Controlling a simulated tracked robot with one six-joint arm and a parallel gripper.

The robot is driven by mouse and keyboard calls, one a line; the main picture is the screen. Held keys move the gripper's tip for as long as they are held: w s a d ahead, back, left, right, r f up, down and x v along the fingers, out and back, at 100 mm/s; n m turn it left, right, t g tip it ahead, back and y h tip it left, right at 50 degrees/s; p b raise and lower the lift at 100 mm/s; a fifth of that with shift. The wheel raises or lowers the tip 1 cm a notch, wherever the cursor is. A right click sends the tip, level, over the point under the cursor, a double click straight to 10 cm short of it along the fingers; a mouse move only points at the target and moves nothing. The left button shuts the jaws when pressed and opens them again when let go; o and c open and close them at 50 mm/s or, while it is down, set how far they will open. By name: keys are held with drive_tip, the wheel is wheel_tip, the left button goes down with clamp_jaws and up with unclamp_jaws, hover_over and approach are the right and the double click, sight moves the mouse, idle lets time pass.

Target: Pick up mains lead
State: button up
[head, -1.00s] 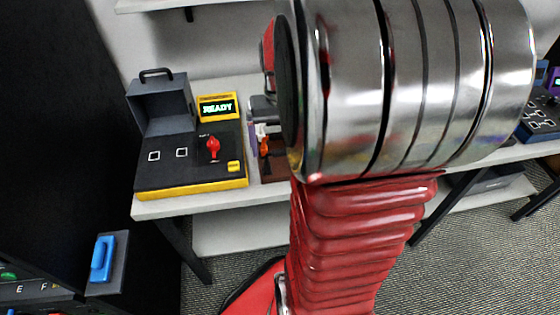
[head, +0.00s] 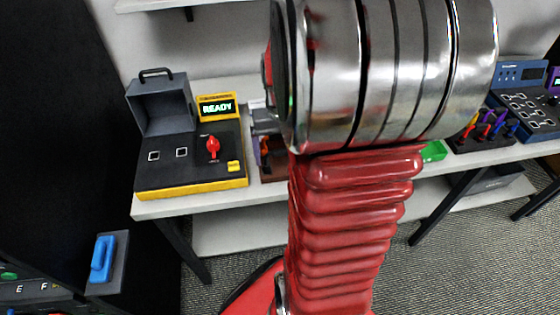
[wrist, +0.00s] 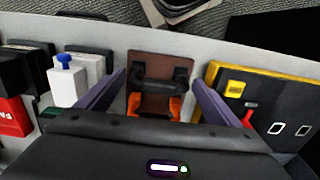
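My gripper (wrist: 157,77) is open in the wrist view, with its two purple-grey fingers spread apart. Between the fingers is a brown stand (wrist: 148,60) on the light bench. A black object (wrist: 158,92) with orange parts below it lies at this stand; it may be the mains lead, but I cannot tell for sure. The fingers are on either side of it, and I see no contact. The wrist housing hides the near side. In the head view, my arm hides most of this spot, with only part of the brown stand (head: 273,169) showing.
Right of the fingers in the wrist view is a black and yellow tester (wrist: 265,90); the head view shows its READY screen (head: 217,108). Left are white blocks, one with a blue knob (wrist: 64,62), and a red box (wrist: 12,118). A green tray (head: 434,151) and probe rack stand farther right.

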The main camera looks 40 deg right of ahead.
drive_tip(key=c, duration=1)
drive_tip(key=shift+r, duration=0.1)
wheel_tip(320, 180, up, 10)
drive_tip(key=shift+f, duration=0.1)
idle(0.7)
drive_tip(key=shift+r, duration=1.55)
